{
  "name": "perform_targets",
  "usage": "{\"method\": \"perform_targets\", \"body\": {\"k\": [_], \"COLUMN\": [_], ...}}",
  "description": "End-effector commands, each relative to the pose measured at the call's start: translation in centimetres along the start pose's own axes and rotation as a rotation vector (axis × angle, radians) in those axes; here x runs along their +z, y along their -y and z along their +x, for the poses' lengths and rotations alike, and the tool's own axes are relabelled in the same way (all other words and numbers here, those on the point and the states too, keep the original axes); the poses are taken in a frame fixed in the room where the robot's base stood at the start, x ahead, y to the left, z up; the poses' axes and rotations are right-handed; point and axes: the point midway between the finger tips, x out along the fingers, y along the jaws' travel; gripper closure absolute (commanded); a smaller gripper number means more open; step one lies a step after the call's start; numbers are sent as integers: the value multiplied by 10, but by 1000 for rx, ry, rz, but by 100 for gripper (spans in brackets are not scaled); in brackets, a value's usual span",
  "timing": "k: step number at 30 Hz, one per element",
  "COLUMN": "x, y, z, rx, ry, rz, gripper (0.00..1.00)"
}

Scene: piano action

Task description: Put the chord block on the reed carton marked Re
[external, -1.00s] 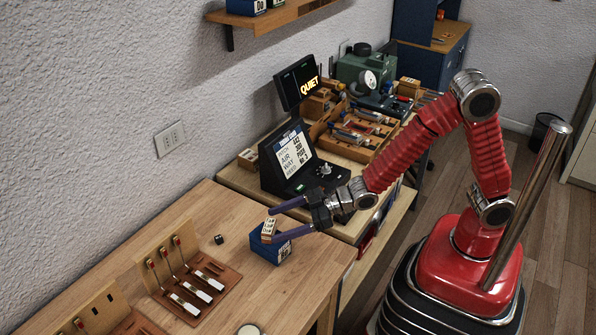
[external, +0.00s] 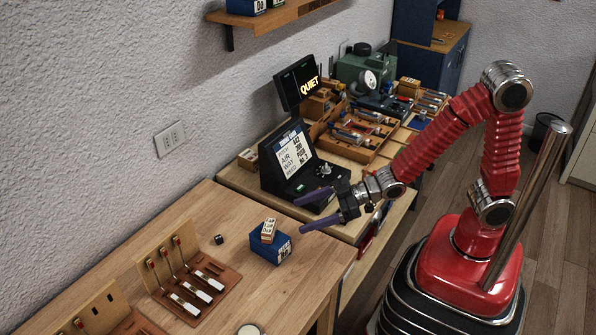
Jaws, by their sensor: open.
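The chord block (external: 269,230), a small light wooden piece with dark markings, rests on top of a blue carton (external: 271,248) on the wooden bench. The block looks upright and sits toward the carton's upper left part. The carton has a white label on its right side, too small to read for certain. My gripper (external: 311,212), with purple fingers, is open and empty to the upper right of the block, apart from block and carton.
A black display console (external: 296,165) stands behind my gripper. A small dark cube (external: 218,239) lies left of the carton. A rack with red-tipped levers (external: 185,275) stands at the lower left. Blue cartons sit on the wall shelf (external: 270,22). Bench around the carton is mostly clear.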

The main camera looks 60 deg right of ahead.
Motion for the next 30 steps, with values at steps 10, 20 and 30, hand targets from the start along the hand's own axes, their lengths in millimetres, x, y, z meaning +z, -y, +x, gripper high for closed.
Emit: {"method": "perform_targets", "body": {"k": [10, 20, 30], "x": [0, 0, -6], "y": [0, 0, -52], "z": [0, 0, -31], "rx": [0, 0, 117], "ry": [0, 0, 85], "rz": [0, 0, 25], "gripper": [22, 22, 22]}}
